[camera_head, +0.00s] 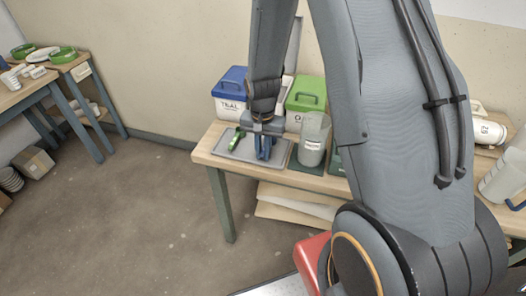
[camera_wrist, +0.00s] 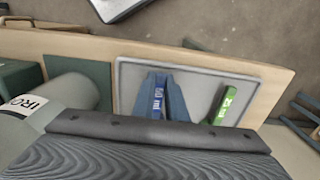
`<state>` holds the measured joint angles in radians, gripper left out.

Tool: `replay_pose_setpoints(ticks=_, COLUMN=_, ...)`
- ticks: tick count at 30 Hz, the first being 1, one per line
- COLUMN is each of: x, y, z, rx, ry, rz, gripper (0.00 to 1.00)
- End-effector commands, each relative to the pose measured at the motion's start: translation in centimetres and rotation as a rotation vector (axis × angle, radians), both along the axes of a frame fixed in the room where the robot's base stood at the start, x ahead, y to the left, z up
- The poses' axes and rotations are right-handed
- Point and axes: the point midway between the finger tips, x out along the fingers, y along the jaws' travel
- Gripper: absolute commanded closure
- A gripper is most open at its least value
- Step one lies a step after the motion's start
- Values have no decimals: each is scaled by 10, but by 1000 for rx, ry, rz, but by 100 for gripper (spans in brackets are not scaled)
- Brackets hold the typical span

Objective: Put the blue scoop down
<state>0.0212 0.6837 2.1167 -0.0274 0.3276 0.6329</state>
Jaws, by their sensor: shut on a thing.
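The blue scoop, its handle marked "50 ml" (camera_wrist: 158,100), is between the two fingers of my gripper (camera_wrist: 163,98). In the head view my gripper (camera_head: 263,148) points down over the grey tray (camera_head: 281,150) and is shut on the scoop. The tray (camera_wrist: 198,82) lies under the fingers in the wrist view. I cannot tell whether the scoop touches it. The scoop's bowl is hidden. A green scoop (camera_head: 237,138) lies on the tray to the left of my gripper; it also shows in the wrist view (camera_wrist: 223,106).
A blue-lidded bucket (camera_head: 230,95) and a green-lidded bucket (camera_head: 304,98) stand behind the tray. A grey container (camera_head: 313,140) stands close on its right. The bench's left edge (camera_head: 204,148) is near the tray. My arm hides the bench's middle.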

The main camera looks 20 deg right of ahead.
Motion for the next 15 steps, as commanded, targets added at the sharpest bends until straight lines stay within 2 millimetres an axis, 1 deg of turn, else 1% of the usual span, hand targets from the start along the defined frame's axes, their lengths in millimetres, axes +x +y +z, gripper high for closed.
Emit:
replay_pose_setpoints(ticks=1, x=0, y=0, z=-2, rx=1, ry=1, rz=0, gripper=100)
replay_pose_setpoints(ticks=2, x=0, y=0, z=-2, rx=1, ry=1, rz=0, gripper=83)
replay_pose_setpoints(ticks=4, x=0, y=0, z=-1, rx=1, ry=1, rz=0, gripper=71)
replay_pose_setpoints(ticks=5, x=0, y=0, z=-1, rx=0, ry=0, rz=0, gripper=69)
replay_pose_setpoints(ticks=12, x=0, y=0, z=-1, rx=0, ry=0, rz=0, gripper=69)
replay_pose_setpoints(ticks=15, x=0, y=0, z=2, rx=0, ry=0, rz=0, gripper=69)
